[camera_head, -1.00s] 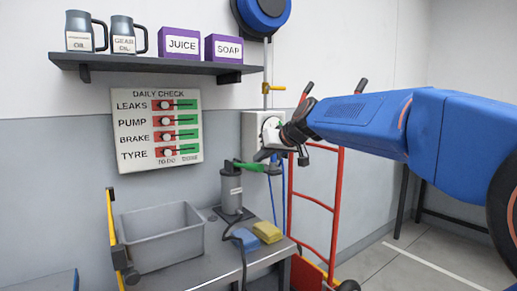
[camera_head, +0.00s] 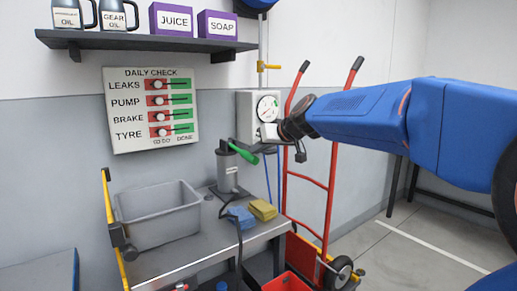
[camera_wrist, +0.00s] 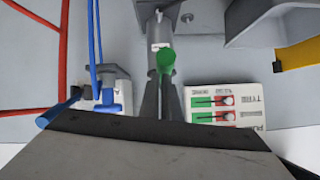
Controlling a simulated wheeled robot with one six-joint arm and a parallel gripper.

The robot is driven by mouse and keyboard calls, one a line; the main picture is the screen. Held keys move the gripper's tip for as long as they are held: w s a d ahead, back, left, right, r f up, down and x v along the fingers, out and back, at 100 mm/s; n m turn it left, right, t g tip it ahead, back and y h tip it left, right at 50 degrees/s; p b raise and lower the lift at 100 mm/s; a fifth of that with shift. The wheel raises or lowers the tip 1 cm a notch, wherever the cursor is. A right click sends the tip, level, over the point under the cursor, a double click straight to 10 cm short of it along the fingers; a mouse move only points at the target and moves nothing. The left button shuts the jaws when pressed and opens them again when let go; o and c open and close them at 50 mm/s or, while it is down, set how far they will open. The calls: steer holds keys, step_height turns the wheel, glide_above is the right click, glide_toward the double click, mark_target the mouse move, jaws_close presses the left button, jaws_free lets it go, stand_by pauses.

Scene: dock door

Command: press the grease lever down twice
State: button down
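The grease pump (camera_head: 227,171) is a grey cylinder standing on the bench against the wall. Its green lever (camera_head: 243,153) slopes down to the right from the pump's top. My gripper (camera_head: 267,133) is above and right of the lever's end, with a small gap seeming to lie between them. In the wrist view, the two dark fingers (camera_wrist: 160,88) are together with only a thin slit between them, and hold nothing that I can see. The lever's round green end (camera_wrist: 166,60) shows just beyond the fingertips; whether it is touched cannot be told there.
A grey bin (camera_head: 160,222) stands left on the bench (camera_head: 190,258). Blue (camera_head: 240,217) and yellow sponges (camera_head: 263,209) lie right of the pump. A gauge box (camera_head: 246,108) is behind my gripper. A red hand truck (camera_head: 329,190) stands to the right.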

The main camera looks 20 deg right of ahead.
step_height(320, 180, down, 2)
steer(key=shift+s+a+f, duration=0.1)
steer(key=shift+r, duration=0.6)
steer(key=d+v, duration=0.1)
steer(key=v, duration=1.1)
steer(key=shift+w, duration=0.25)
